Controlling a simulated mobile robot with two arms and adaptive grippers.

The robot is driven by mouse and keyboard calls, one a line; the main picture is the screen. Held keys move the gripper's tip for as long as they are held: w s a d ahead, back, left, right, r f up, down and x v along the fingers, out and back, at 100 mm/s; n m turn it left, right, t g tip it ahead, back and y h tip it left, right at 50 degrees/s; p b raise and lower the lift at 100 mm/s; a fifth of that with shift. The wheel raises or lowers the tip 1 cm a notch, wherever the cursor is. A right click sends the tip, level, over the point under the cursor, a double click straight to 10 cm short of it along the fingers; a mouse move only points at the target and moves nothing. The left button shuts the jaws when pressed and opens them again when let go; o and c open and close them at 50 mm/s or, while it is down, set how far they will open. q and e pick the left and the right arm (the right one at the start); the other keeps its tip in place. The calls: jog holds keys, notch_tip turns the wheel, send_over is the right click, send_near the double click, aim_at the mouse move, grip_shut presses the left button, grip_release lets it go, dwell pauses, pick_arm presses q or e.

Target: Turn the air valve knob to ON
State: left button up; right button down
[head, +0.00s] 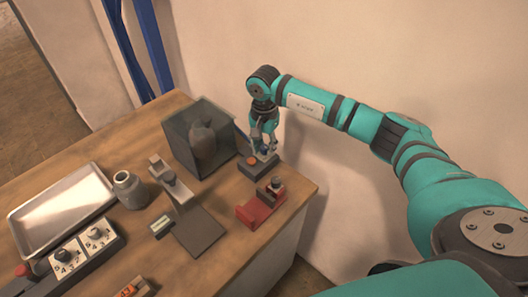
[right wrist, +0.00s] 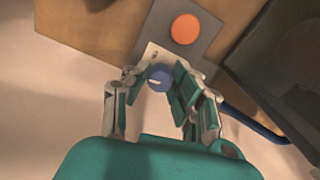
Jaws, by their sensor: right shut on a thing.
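The blue air valve knob (right wrist: 158,80) shows between the fingers of my right gripper (right wrist: 155,88) in the right wrist view. In the head view the right gripper (head: 264,140) reaches down to it at the table's back right corner, and the fingers partly hide the knob. The gripper is shut on the knob. The knob sits at a small pale label plate (right wrist: 148,56) on a dark grey box (right wrist: 202,42). The lettering is too small to read, so I cannot tell which position the knob is in. My left gripper is not in view.
An orange button (right wrist: 185,28) sits on the same box. A glass chamber (head: 188,150) with a grey vase stands left of the gripper, with a blue hose beside it. A red block device (head: 258,211) is in front. A metal tray (head: 62,207) lies far left.

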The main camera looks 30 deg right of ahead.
aim_at(265, 146)
jog(key=m+b, duration=0.2)
jog(key=m, duration=0.3)
jog(key=shift+d+f+m+b, duration=0.1)
jog(key=shift+m+b, duration=0.3)
jog(key=m+b, duration=0.1)
jog(key=m, duration=0.4)
jog(key=shift+b, duration=0.3)
jog(key=shift+m, duration=0.3)
jog(key=c, duration=1.4)
grip_release()
notch_tip(265, 146, up, 12)
jog(key=shift+r, duration=0.15)
